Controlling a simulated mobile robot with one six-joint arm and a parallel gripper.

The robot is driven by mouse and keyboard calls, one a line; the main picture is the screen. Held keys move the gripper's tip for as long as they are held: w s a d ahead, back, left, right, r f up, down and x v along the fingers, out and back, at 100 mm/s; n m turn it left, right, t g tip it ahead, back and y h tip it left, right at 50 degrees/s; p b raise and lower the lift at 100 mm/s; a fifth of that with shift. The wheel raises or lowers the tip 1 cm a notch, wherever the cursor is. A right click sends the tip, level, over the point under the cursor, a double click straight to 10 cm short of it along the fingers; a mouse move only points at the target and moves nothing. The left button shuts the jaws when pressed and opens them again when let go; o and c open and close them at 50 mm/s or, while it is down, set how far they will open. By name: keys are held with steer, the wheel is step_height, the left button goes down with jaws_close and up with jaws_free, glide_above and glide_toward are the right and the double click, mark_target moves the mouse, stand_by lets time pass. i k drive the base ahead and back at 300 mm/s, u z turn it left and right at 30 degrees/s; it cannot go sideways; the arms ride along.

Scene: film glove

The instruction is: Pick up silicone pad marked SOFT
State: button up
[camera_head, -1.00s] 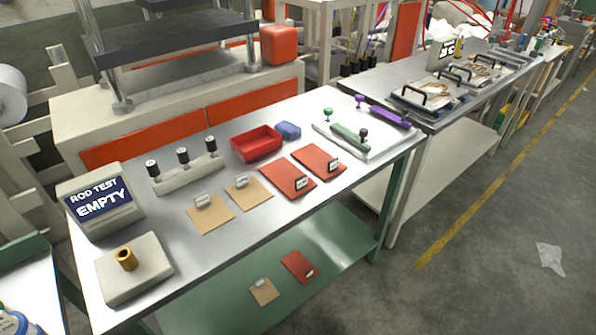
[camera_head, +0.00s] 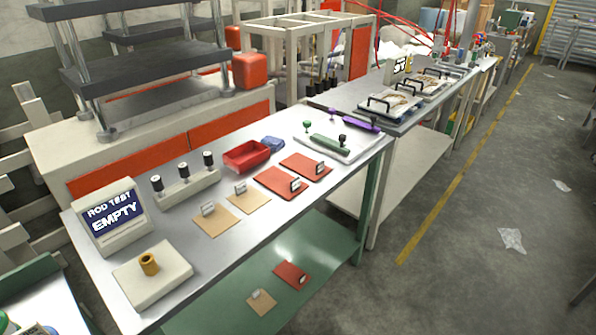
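On the metal bench lie two red-orange pads, a nearer one (camera_head: 273,181) and a farther one (camera_head: 300,162), and two tan pads, a nearer one (camera_head: 215,222) and a farther one (camera_head: 250,203). Each carries a small upright tag whose lettering is too small to read, so I cannot tell which pad is marked SOFT. Another red-orange pad (camera_head: 286,272) and a tan pad (camera_head: 258,304) lie on the green lower shelf, also with small tags. My gripper is not in view.
The bench (camera_head: 213,263) also holds a ROD TEST display reading EMPTY (camera_head: 112,214), a block with a brass socket (camera_head: 152,275), a rack with three black-topped pegs (camera_head: 187,190), a red tray (camera_head: 247,157), a blue item (camera_head: 273,143) and a white tray (camera_head: 352,154). Open floor lies right.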

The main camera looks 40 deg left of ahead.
mark_target(308, 169)
steer(key=z, duration=0.7)
steer(key=k, duration=0.15)
steer(key=u, duration=2.4)
steer(key=i, duration=0.55)
steer(key=u, duration=0.05)
